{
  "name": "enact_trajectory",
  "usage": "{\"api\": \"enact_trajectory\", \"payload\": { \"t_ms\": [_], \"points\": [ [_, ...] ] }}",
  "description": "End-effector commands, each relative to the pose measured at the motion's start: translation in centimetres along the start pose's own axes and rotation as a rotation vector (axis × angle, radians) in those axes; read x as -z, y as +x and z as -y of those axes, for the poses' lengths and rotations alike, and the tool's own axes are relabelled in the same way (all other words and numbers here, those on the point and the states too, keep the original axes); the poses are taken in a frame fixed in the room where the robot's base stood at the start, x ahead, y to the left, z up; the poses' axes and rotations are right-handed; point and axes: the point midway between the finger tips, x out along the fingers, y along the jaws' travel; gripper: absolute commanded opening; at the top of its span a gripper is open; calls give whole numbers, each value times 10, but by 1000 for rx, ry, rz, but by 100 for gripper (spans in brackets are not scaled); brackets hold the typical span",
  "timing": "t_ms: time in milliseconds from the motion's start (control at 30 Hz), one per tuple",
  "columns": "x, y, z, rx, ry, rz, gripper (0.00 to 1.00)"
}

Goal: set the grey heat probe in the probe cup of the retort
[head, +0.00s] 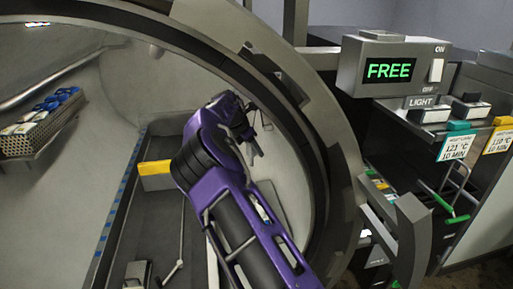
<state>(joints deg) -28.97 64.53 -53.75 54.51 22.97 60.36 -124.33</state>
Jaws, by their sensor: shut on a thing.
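My purple arm reaches through the round opening of the retort (352,165). My gripper (255,148) shows small and partly hidden by the arm, inside the chamber near the right wall. It is shut on a small grey thing that looks like the grey heat probe, though its outline is hard to separate from the fingers. I cannot make out the probe cup; it may be behind my arm.
A perforated tray (42,138) with blue-topped packs stands inside at left. The control box (391,68) reads FREE. A light switch and a rack with labelled cards (458,147) stand at right.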

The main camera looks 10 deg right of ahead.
Motion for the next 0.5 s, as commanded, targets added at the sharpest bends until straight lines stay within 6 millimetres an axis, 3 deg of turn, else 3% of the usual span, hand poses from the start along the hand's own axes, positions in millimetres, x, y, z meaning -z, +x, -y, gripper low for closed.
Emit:
{"api": "enact_trajectory", "payload": {
  "t_ms": [500],
  "points": [
    [18,31,0,1,-1,1,0]
  ]
}}
